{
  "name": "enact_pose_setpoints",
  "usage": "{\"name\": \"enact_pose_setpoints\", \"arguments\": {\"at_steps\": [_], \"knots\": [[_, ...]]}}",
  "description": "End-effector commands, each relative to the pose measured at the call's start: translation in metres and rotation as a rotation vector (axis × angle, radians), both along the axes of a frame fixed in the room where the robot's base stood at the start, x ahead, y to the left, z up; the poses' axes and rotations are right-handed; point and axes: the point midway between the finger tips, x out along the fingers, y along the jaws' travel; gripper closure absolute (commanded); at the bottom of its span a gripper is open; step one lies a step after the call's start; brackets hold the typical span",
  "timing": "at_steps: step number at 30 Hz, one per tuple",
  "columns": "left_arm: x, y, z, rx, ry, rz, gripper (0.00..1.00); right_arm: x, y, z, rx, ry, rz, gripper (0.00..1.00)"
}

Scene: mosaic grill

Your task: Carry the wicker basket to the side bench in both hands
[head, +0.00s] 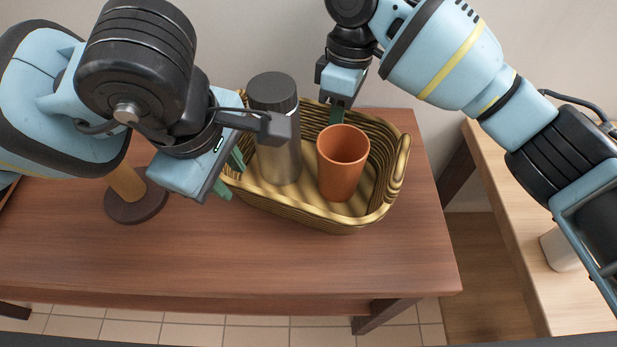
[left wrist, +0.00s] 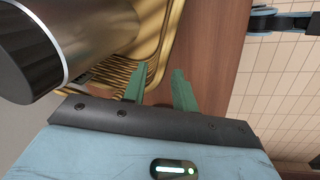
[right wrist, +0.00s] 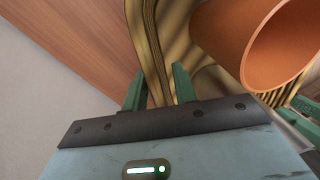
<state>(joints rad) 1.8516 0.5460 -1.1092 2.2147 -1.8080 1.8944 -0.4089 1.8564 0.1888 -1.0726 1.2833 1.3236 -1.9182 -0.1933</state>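The wicker basket (head: 345,217) stands on a brown wooden table. It holds a steel flask (head: 279,150) with a dark lid and an orange cup (head: 340,172), both upright. My left gripper (head: 231,174) is open at the basket's left end, with one finger inside the rim and one outside. In the left wrist view the fingers (left wrist: 160,82) show bare table between the outer finger and the rim. My right gripper (head: 337,113) is at the back rim, its tips partly hidden. In the right wrist view its open fingers (right wrist: 158,85) straddle the basket wall (right wrist: 150,40).
The brown table (head: 250,265) is clear in front of the basket. A pale wooden bench (head: 530,270) stands to the right, across a gap, with a white container (head: 560,250) on it. A round dark base with a wooden post (head: 135,203) stands left of the basket.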

Motion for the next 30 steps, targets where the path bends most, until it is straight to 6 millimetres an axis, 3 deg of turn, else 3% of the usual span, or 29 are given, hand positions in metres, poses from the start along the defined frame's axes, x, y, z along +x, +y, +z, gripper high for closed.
{"name": "enact_pose_setpoints", "arguments": {"at_steps": [6, 12, 23, 30], "knots": [[-0.007, 0.002, 0.038, -0.001, -0.002, -0.001, 0.72, 0.0, 0.0, 0.0, 0.0, 0.0, 0.0, 0.72], [-0.011, 0.004, 0.055, 0.0, 0.0, -0.001, 0.72, 0.0, 0.0, 0.0, 0.0, 0.0, 0.0, 0.72], [-0.011, 0.004, 0.058, 0.0, 0.001, 0.0, 0.72, 0.001, 0.0, 0.007, 0.001, -0.001, 0.0, 0.72], [-0.011, 0.004, 0.058, 0.0, 0.001, 0.0, 0.72, 0.008, -0.002, 0.048, 0.003, -0.003, -0.001, 0.72]]}}
